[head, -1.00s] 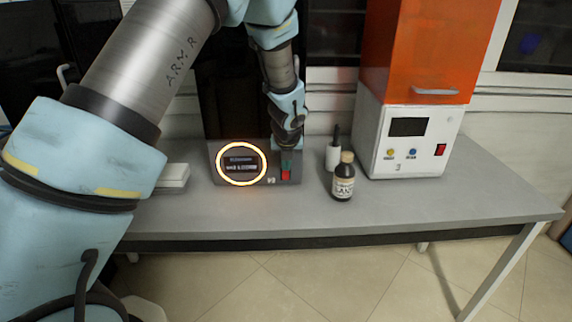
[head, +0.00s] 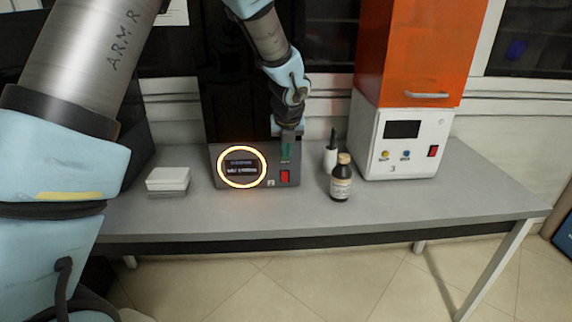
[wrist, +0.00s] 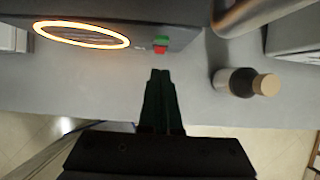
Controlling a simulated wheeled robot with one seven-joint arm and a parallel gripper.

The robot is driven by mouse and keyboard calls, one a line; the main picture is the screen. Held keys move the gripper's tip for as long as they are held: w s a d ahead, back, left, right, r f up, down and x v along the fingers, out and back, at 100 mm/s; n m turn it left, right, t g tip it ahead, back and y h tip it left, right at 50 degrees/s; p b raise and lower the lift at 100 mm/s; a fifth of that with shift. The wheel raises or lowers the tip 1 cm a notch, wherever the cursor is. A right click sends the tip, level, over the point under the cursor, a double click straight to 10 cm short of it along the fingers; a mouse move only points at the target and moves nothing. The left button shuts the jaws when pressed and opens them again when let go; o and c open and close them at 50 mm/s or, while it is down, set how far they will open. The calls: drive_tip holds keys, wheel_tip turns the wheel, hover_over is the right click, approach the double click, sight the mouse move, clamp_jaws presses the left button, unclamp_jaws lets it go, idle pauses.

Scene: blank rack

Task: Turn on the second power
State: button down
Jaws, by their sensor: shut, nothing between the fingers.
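The dark device (head: 219,175) with a glowing orange ring dial and a small lit display stands on the bench, marked 2. Its red power switch (head: 285,177) is at the lower right of its front. The switch shows in the wrist view as a red and green piece (wrist: 160,45). My gripper (head: 287,158) is in front of the device's right side, just above the switch in the head view. In the wrist view my gripper (wrist: 161,72) has its dark green fingers together, pointing at the switch with a small gap visible. It holds nothing.
A brown bottle (head: 341,179) and a white container with a black top (head: 331,158) stand right of the device. A white unit marked 3 (head: 416,155), with an orange cabinet (head: 412,50) above, is farther right. A white box (head: 168,179) lies left. The bench front (head: 250,215) is clear.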

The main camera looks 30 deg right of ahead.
drive_tip(key=shift+r, duration=1.4)
drive_tip(key=shift+a, duration=0.1)
drive_tip(key=w+a+n+g+y, duration=0.1)
drive_tip(key=a+n+y, duration=0.1)
drive_tip(key=a+n, duration=1.85)
drive_tip(key=s+a+n+g, duration=0.1)
drive_tip(key=s+a+n, duration=0.4)
drive_tip(key=a+n, duration=0.4)
drive_tip(key=s+a+n+g, duration=0.1)
drive_tip(key=s+a+n, duration=0.5)
drive_tip(key=a+n, duration=0.4)
drive_tip(key=shift+s+a+f, duration=0.15)
drive_tip(key=shift+s+a, duration=0.1)
drive_tip(key=shift+a, duration=0.8)
drive_tip(key=c, duration=1.6)
unclamp_jaws()
